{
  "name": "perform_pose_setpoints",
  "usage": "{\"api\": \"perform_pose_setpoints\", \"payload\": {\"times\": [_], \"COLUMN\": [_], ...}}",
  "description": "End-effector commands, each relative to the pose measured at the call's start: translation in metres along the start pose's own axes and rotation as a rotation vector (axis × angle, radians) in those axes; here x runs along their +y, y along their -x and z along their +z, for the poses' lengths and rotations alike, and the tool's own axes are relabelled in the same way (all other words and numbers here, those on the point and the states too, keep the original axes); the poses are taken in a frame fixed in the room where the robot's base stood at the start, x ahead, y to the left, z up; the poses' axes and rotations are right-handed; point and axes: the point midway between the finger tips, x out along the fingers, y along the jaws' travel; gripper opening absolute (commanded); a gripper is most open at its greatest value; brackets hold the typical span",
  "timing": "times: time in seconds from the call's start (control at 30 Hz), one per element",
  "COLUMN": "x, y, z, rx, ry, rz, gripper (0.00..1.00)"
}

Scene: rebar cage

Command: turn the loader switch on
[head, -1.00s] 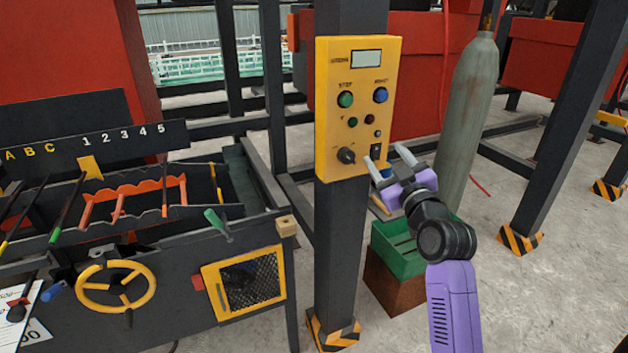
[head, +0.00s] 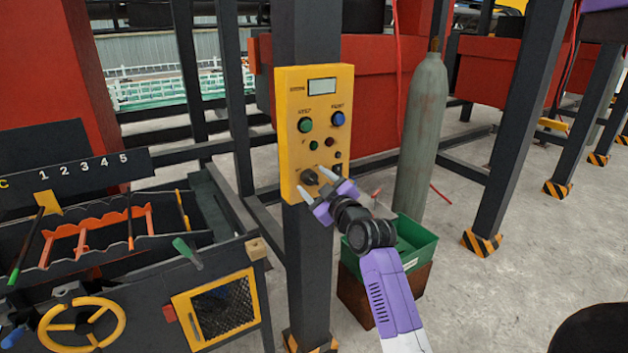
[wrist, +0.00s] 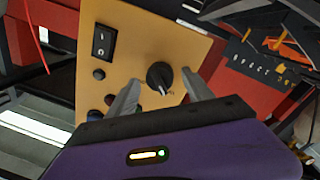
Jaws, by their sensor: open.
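A yellow control panel (head: 290,120) is fixed to a dark post. Low on it is a black rotary knob (head: 308,177), which also shows in the wrist view (wrist: 159,76) with a pale pointer mark. A black rocker switch (wrist: 103,40) marked I and O sits beside the knob; in the head view it is largely hidden behind my gripper. Which one is the loader switch I cannot read. My gripper (head: 311,179) is open in front of the knob. In the wrist view the knob appears between the two fingers, with a gap on each side; contact is not visible.
Above the knob are a green button (head: 305,125), a blue button (head: 338,118), small lamps and a display (head: 322,86). A green crate (head: 418,243) and a gas cylinder (head: 420,150) stand right of the post. A machine with a yellow handwheel (head: 82,324) stands left.

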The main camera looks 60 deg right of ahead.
Motion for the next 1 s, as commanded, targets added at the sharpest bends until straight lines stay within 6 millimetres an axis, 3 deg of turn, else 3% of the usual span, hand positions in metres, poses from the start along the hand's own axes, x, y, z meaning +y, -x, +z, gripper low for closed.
{"api": "perform_pose_setpoints", "payload": {"times": [0.3, 0.6, 0.63, 1.0], "x": [-0.0006, -0.0004, -0.0004, -0.0004], "y": [-0.0032, -0.0031, -0.0031, -0.0032], "z": [0.0, 0.0, 0.0001, -0.0009], "rx": [0.0, 0.0, 0.0, -0.003], "ry": [0.0, 0.0, 0.0, -0.068], "rz": [0.0, 0.0, 0.0, -0.004], "gripper": [0.6, 0.03, 0.0, 0.0]}}
